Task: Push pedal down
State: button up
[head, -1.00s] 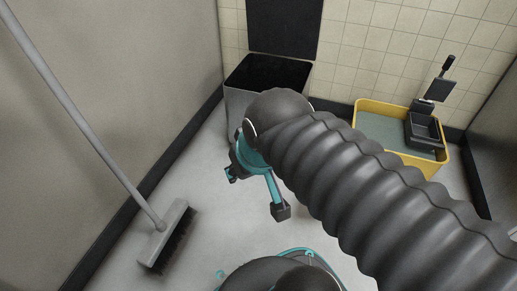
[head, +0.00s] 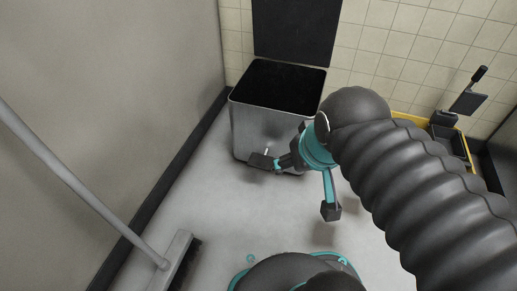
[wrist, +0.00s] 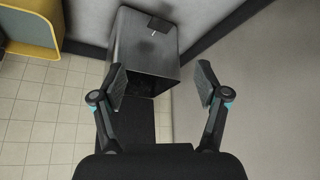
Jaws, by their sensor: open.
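A grey metal bin (head: 258,128) stands against the tiled wall, its black lid (head: 295,30) raised upright behind its dark opening. A small dark pedal (head: 259,160) with a pale rod sticks out low at its front; it also shows in the wrist view (wrist: 160,24), at the top. My gripper (head: 306,188) is in front of the bin, to the right of the pedal in the head view. Its fingers are spread with nothing between them in the wrist view (wrist: 161,78). One finger appears close to the pedal; I cannot tell whether they touch.
A broom (head: 78,185) leans at the left, its head on the floor. A yellow tub (head: 405,117) holding a black wringer-like part (head: 446,135) stands at the right, partly behind my arm. Grey floor (head: 215,215) between broom and bin is clear.

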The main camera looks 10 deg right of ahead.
aim_at(257, 160)
jog(key=k, duration=0.95)
jog(key=z, duration=1.15)
jog(key=i, duration=1.45)
jog(key=u, duration=1.4)
